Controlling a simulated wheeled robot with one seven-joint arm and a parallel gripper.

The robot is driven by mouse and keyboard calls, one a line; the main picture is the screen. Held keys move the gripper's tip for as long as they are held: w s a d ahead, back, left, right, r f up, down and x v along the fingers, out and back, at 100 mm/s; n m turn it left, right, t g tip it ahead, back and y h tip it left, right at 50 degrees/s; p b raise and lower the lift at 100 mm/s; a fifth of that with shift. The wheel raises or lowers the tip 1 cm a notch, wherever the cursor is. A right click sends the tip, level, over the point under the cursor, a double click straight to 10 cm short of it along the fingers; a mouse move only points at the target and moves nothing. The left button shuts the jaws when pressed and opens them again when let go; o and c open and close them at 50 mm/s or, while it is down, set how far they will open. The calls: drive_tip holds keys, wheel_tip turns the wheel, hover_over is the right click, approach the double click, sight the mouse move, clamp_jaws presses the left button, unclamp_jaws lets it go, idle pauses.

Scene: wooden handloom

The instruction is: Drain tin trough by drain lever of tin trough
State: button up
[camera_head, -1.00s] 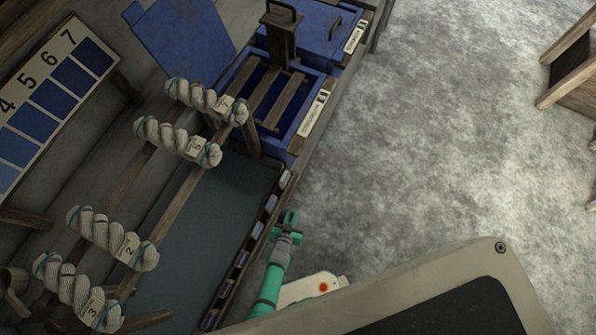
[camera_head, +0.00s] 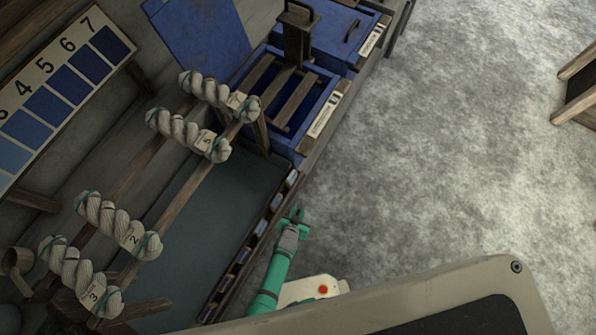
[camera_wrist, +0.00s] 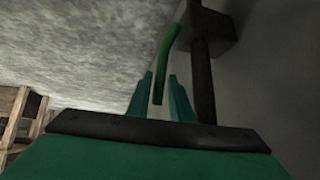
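My gripper (camera_head: 296,213) is low beside the long dark edge of a grey-teal basin (camera_head: 185,240) under the yarn hanks. I cannot tell for certain whether this basin is the tin trough. In the wrist view my gripper (camera_wrist: 161,97) has its two green fingers apart. A thin green bar (camera_wrist: 167,55), which looks like the drain lever, hangs with its lower end in the gap between the fingertips. Gaps seem to show on both sides of it; depth and contact are unclear. The lever cannot be made out in the head view.
White twisted hanks (camera_head: 115,225) with number tags lie across wooden rails over the basin. Blue vats (camera_head: 335,35) stand beyond it. In the wrist view a dark block and post (camera_wrist: 203,75) stand close right of the fingers. Bare grey floor (camera_head: 440,150) lies to the right.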

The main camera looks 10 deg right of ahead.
drive_tip(key=shift+s, duration=0.1)
drive_tip(key=v, duration=1)
drive_tip(key=shift+r, duration=0.35)
drive_tip(key=shift+a, duration=0.1)
drive_tip(key=shift+c, duration=0.2)
